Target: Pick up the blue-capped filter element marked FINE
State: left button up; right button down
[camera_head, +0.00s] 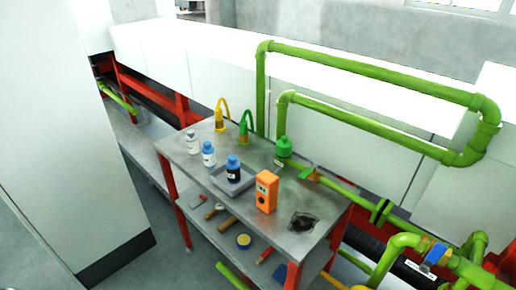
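Two blue-capped cylinders stand on the metal worktable. One, a white-bodied blue-capped cylinder (208,155), stands left of the grey tray. The other, a dark-bodied blue-capped cylinder (233,170) with a pale label, stands upright in the grey tray (217,182). The label marks are too small to read, so I cannot tell which is marked FINE. A similar white cylinder with a pale cap (192,143) stands further left. Neither of my grippers shows in the view.
A green-capped object (283,147) and yellow and green hooked pieces line the back. Tools lie on the lower shelf (215,228). Green pipes (370,70) run behind.

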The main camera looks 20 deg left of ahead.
aim_at(209, 155)
jog(key=j+z, duration=0.1)
jog(key=j, duration=0.4)
jog(key=j+z, duration=0.1)
jog(key=j, duration=0.35)
jog(key=k+j+z, duration=0.1)
jog(key=j, duration=0.4)
jog(key=k+j+z, duration=0.15)
jog(key=j, duration=0.3)
jog(key=j+z, duration=0.1)
jog(key=j, duration=0.35)
jog(key=k+j+z, duration=0.1)
jog(key=j, duration=0.35)
jog(key=k+j+z, duration=0.1)
jog(key=j, duration=0.35)
jog(key=k, duration=0.1)
